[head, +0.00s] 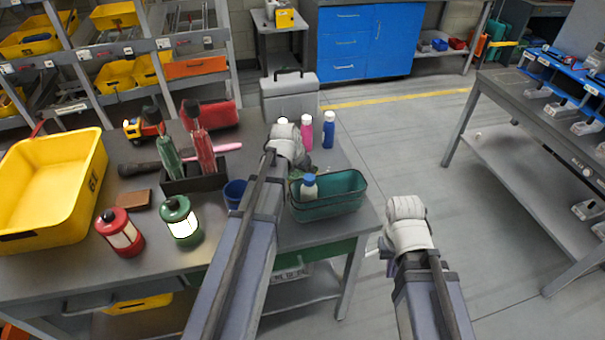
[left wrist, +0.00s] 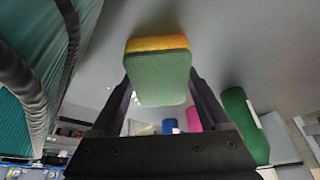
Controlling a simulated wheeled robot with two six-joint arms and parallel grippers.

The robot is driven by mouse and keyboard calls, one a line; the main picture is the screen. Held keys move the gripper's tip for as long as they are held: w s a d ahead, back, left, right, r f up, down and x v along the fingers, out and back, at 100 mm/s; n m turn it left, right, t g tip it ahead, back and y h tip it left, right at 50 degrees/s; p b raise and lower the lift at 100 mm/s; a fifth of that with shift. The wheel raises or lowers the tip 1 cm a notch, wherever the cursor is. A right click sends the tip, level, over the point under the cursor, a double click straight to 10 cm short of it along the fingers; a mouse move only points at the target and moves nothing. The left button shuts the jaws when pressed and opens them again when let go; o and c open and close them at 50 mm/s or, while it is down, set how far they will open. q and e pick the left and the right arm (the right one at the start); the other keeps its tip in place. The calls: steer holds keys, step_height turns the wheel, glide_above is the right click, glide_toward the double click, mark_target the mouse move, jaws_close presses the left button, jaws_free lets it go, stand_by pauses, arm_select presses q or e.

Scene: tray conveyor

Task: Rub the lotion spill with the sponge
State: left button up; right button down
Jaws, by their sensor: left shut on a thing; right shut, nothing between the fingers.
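A sponge (left wrist: 160,78), green on one face with a yellow-orange layer, is held between the two black fingers of my left gripper in the left wrist view. In the head view my left gripper (head: 290,160) is over the grey table, just behind the teal crate, and my own wrist hides its fingers and most of the sponge. I cannot make out the lotion spill in either view. My right gripper (head: 384,246) is shut and empty, right of the table and over the floor.
The teal crate (head: 345,205) holds a blue-capped bottle (head: 309,187). Pink (head: 305,132) and blue (head: 329,131) bottles and a grey case (head: 290,95) stand behind. A dark cup (head: 235,194), a bottle caddy (head: 195,180), lanterns and a yellow bin (head: 55,185) fill the left.

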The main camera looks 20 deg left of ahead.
arm_select(q)
steer(key=shift+w+d, duration=0.6)
steer(key=shift+d, duration=0.25)
steer(key=shift+w+d, duration=0.55)
steer(key=shift+d, duration=0.25)
steer(key=shift+d, duration=0.1)
steer(key=shift+w+d, duration=0.5)
steer(key=shift+d, duration=0.25)
steer(key=shift+w+d, duration=0.5)
steer(key=shift+d, duration=0.25)
steer(key=shift+w+d, duration=0.6)
steer(key=shift+d, duration=0.2)
steer(key=shift+w+d, duration=0.55)
steer(key=shift+d, duration=0.25)
steer(key=shift+a+r, duration=0.1)
steer(key=shift+r+p, duration=0.55)
steer(key=shift+p, duration=0.2)
step_height(320, 180, up, 5)
steer(key=p, duration=0.4)
steer(key=shift+f+p, duration=0.1)
steer(key=shift+p, duration=0.25)
steer(key=shift+a, duration=0.1)
